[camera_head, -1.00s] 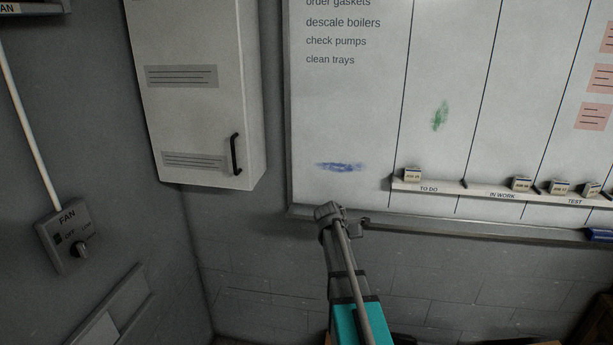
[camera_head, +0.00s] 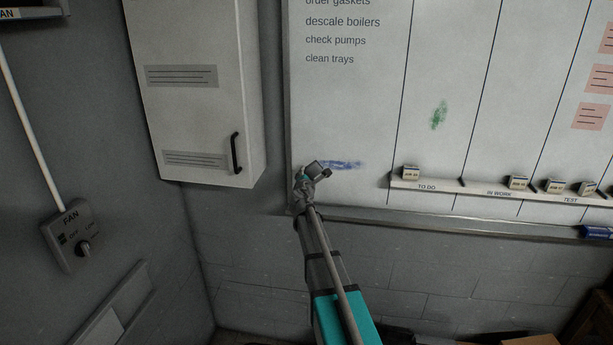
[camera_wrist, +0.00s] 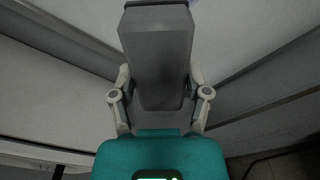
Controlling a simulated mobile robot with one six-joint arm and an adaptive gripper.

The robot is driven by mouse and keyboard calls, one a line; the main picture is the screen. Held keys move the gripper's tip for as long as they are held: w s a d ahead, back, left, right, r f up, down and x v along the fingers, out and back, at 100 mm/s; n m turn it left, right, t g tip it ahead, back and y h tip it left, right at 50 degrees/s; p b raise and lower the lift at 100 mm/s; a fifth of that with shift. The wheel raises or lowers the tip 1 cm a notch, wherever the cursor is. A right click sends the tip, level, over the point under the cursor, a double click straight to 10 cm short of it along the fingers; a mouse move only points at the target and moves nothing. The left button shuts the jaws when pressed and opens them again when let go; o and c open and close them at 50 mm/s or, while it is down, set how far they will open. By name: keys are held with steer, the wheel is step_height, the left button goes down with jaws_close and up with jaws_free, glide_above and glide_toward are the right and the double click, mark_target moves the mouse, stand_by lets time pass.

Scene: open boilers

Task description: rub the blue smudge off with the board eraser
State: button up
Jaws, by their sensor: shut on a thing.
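The blue smudge (camera_head: 345,165) is a horizontal streak low on the left part of the whiteboard (camera_head: 360,110). Its left end is partly hidden behind my gripper (camera_head: 313,174). In the wrist view my gripper (camera_wrist: 160,92) is shut on a grey block, the board eraser (camera_wrist: 157,45), with one finger on each side. The eraser points away from my wrist. In the head view it shows small and grey at the smudge's left end; I cannot tell whether it touches the board.
A green smudge (camera_head: 438,115) is higher and to the right. A labelled ledge (camera_head: 450,188) with several small blocks crosses the board to the right. A blue object (camera_head: 597,232) lies on the lower tray (camera_head: 480,225). A wall cabinet (camera_head: 200,95) stands left of the board.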

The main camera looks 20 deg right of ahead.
mark_target(331, 164)
steer(key=shift+w+d, duration=0.1)
steer(key=shift+w, duration=0.05)
stand_by(0.3)
steer(key=shift+d+x, duration=0.25)
steer(key=shift+x, duration=2.55)
steer(key=shift+w+d+r, duration=0.15)
steer(key=shift+w+d, duration=0.35)
steer(key=shift+w, duration=0.15)
steer(key=shift+s, duration=0.1)
steer(key=shift+s+d, duration=0.45)
steer(key=shift+d, duration=0.25)
steer(key=shift+s+d, duration=0.5)
steer(key=shift+d, duration=0.2)
steer(key=shift+s+d, duration=0.4)
steer(key=shift+d, duration=0.35)
steer(key=shift+s+d, duration=0.45)
steer(key=shift+d, duration=0.3)
steer(key=shift+d, duration=0.1)
